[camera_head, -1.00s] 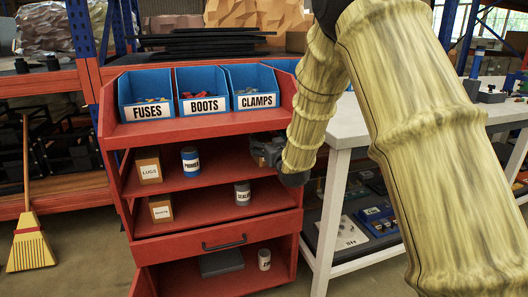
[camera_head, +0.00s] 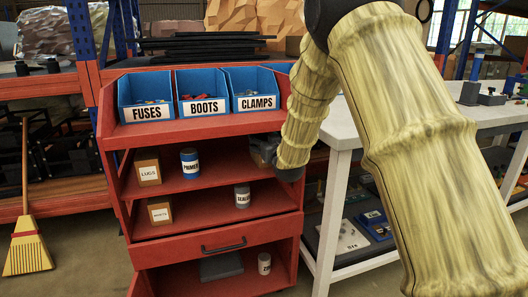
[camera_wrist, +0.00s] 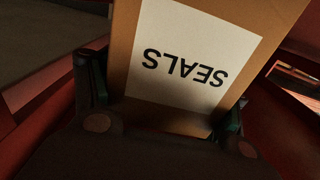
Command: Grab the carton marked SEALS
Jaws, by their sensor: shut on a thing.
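The carton marked SEALS (camera_wrist: 196,50) fills the middle of the wrist view, brown cardboard with a white label that reads upside down there. My gripper (camera_wrist: 165,110) is shut on it, with one finger on each side of the carton. In the head view my gripper (camera_head: 262,150) is at the right end of the upper shelf inside the red cabinet. The carton is mostly hidden there behind my gripper and arm, and I cannot tell whether it touches the shelf.
On the upper shelf (camera_head: 222,178) stand a LUGS carton (camera_head: 148,170) and a blue PRIMER can (camera_head: 190,163). The lower shelf holds another carton (camera_head: 160,211) and a grey can (camera_head: 242,196). The cabinet's right wall is close to my gripper. A white table (camera_head: 345,130) stands to the right.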

